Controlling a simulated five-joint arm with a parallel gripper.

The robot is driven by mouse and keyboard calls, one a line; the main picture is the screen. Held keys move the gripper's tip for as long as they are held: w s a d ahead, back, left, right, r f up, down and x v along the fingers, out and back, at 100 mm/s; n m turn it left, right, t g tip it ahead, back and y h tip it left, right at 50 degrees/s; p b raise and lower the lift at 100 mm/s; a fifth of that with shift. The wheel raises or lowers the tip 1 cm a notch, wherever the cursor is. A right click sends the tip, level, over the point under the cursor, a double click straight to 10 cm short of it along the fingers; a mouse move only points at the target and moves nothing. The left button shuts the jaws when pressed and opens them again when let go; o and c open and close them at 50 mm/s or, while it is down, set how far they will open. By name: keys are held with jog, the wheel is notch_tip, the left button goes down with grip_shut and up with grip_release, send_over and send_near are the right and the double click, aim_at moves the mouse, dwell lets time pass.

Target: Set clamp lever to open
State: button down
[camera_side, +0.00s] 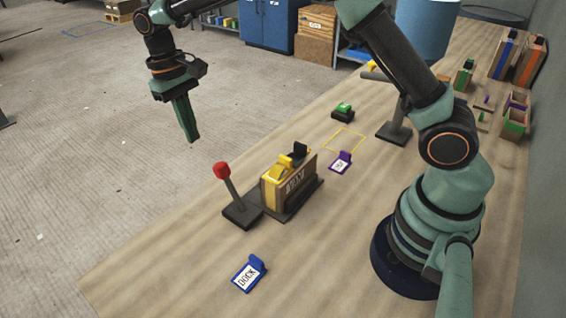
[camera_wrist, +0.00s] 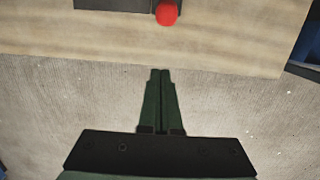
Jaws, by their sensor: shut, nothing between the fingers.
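A lever with a red knob (camera_side: 222,170) stands on a dark base plate near the table's left edge, its shaft tilted toward the left. The red knob also shows at the top of the wrist view (camera_wrist: 166,14), with a dark part beside it. A yellow and brown box (camera_side: 278,188) with a black piece on top stands right of the lever; its label is hard to read. I cannot tell for sure which part is the clamp lever. My gripper (camera_side: 192,138) hangs in the air beyond the table edge, up and left of the red knob, apart from it. Its green fingers (camera_wrist: 160,72) are together and empty.
A green button (camera_side: 343,109) and another grey lever (camera_side: 397,125) stand behind. Upright binders and boxes line the far right. The table's front left is clear.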

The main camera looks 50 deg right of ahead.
aim_at(232, 188)
jog(key=s+f, duration=0.4)
jog(key=f, duration=0.1)
jog(key=shift+s+f, duration=0.15)
jog(key=shift+s, duration=0.15)
jog(key=shift+s, duration=0.15)
dwell(0.5)
